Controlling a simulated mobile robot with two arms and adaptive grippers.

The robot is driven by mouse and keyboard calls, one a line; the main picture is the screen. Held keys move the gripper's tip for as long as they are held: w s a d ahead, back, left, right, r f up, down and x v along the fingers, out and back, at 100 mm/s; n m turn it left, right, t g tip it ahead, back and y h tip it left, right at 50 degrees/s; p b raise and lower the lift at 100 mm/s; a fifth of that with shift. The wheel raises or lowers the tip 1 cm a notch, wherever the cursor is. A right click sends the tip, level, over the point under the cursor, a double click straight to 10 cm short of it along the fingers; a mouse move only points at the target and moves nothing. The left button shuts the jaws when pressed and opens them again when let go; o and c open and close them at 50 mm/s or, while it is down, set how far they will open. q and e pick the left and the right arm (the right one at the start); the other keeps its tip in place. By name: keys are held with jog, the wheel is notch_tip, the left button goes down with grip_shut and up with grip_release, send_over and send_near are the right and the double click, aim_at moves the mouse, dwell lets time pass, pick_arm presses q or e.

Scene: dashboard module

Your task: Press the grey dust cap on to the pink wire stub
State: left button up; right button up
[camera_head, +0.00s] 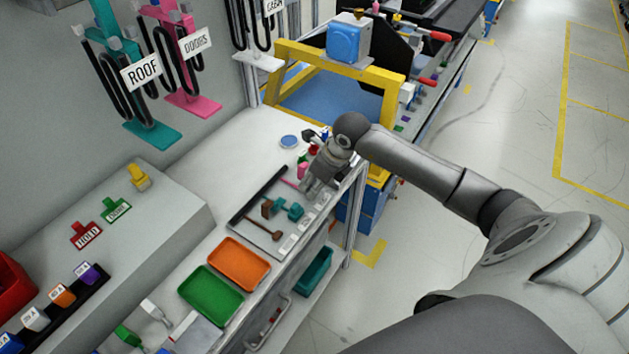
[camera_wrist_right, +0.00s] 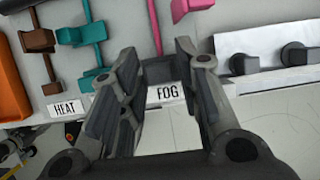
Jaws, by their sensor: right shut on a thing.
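My right gripper (camera_head: 315,188) is over the right end of the grey tray on the bench. The stub also shows left of the gripper in the head view (camera_head: 291,183). My left gripper is out of view.
Brown (camera_head: 262,232) and teal (camera_head: 294,211) connectors lie on the tray. HEAT (camera_wrist_right: 68,108) and FOG (camera_wrist_right: 167,92) labels line its edge. Dark round pieces (camera_wrist_right: 296,54) sit on a pale holder at right. Orange (camera_head: 239,263) and green (camera_head: 211,291) trays stand nearer.

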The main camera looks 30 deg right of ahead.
jog(key=shift+f+b, duration=0.7)
jog(key=shift+f, duration=0.15)
jog(key=o, duration=0.8)
jog(key=shift+c, duration=0.2)
jog(key=v, duration=1.2)
